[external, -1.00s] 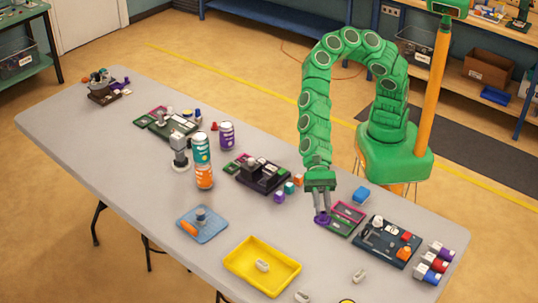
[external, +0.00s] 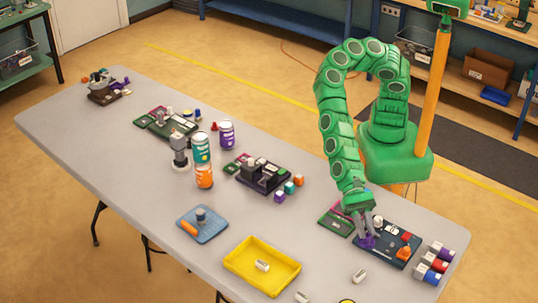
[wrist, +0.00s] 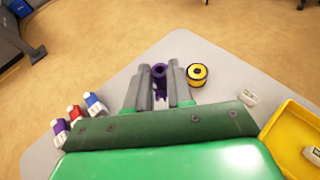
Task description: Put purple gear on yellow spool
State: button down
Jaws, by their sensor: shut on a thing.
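My gripper (external: 368,232) is shut on the purple gear (external: 366,244). In the external view it holds the gear over the dark tray (external: 388,258) at the right of the table; the height is hard to judge. In the wrist view the purple gear (wrist: 159,71) shows between the two grey fingers. The yellow spool (wrist: 197,73), with a dark centre, lies just right of the fingers in that view, apart from the gear. In the external view only the top of the yellow spool (external: 347,300) shows at the bottom edge.
An orange piece (external: 404,252) sits on the dark tray. Several coloured bottles (external: 432,265) lie right of it. A yellow bin (external: 255,283) and a small light part (external: 359,276) are on the near side. Table between bin and dark tray is mostly clear.

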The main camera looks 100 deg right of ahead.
jog(key=shift+f, duration=0.85)
jog(key=shift+w+a+f, duration=0.15)
jog(key=shift+a+f, duration=0.1)
jog(key=shift+f, duration=0.1)
jog(key=w+a+f, duration=0.4)
jog(key=a, duration=0.4)
send_over(345, 301)
jog(key=shift+s+d+f, duration=0.15)
jog(key=shift+f, duration=2.45)
jog(key=shift+a+f, duration=0.2)
jog(key=shift+f, duration=1.5)
jog(key=shift+f, duration=0.15)
